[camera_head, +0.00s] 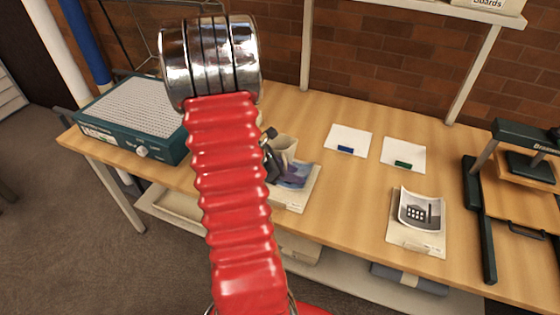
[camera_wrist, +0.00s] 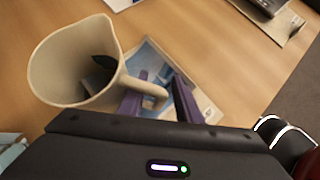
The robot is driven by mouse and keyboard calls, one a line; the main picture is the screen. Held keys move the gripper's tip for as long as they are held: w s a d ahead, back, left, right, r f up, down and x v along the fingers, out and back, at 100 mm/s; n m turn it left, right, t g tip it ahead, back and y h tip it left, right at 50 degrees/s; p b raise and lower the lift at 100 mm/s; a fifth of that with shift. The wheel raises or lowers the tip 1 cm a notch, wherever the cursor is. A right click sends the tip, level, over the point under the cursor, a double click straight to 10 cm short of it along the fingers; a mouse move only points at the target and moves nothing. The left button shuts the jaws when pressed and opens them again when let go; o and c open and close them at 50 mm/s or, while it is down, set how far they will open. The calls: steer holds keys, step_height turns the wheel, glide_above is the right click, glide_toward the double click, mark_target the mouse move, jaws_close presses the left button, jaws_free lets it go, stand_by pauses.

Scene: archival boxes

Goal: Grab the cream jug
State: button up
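The cream jug (camera_wrist: 75,60) stands at the left of the wrist view, its mouth facing the camera and its handle (camera_wrist: 150,90) pointing right. A dark object shows inside it. In the head view the jug (camera_head: 286,146) is partly hidden behind my red arm and dark gripper. My gripper (camera_wrist: 160,82) has two purple fingers standing apart, with the end of the handle between them. A gap shows between the handle and the right finger. I cannot tell whether the left finger touches the handle.
A picture sheet (camera_head: 296,178) lies beside the jug. White cards with a blue block (camera_head: 345,149) and a green block (camera_head: 403,164) lie to the right. A curled photo (camera_head: 420,210) and a dark press (camera_head: 525,150) are farther right. A teal box (camera_head: 125,110) stands left.

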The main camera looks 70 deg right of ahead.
steer(key=shift+c, duration=0.5)
jaws_close()
